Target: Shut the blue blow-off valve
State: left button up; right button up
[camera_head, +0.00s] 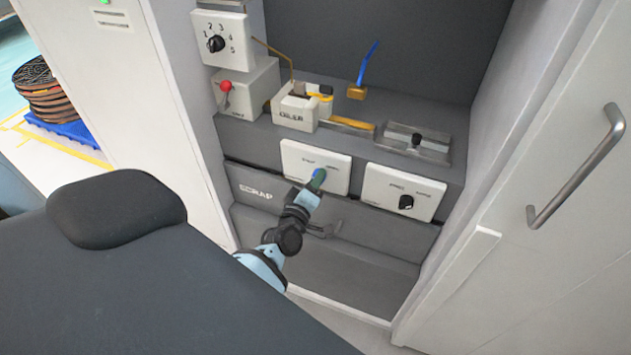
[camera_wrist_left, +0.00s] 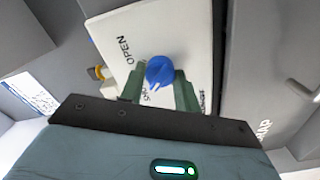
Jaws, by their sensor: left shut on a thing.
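The blue valve knob (camera_wrist_left: 160,71) sits on a white panel (camera_wrist_left: 105,35) marked OPEN; another label beside the knob is partly covered. In the head view, a bit of the blue knob (camera_head: 318,173) shows past my gripper on the white panel (camera_head: 297,155). My left gripper (camera_head: 316,183) reaches it from below. In the left wrist view its green fingers (camera_wrist_left: 159,88) lie on both sides of the knob, shut on it. A light mark shows on the knob's lower edge; its exact setting is hard to tell. My right gripper is not in view.
A second white panel with a black knob (camera_head: 406,202) is to the right. A door handle (camera_head: 580,165) is at right.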

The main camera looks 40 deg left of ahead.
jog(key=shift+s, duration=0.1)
pick_arm(q)
jog(key=shift+n, duration=0.3)
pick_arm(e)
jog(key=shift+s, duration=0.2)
pick_arm(q)
jog(key=o, duration=1)
jog(key=v, duration=0.8)
jog(key=shift+a, duration=0.1)
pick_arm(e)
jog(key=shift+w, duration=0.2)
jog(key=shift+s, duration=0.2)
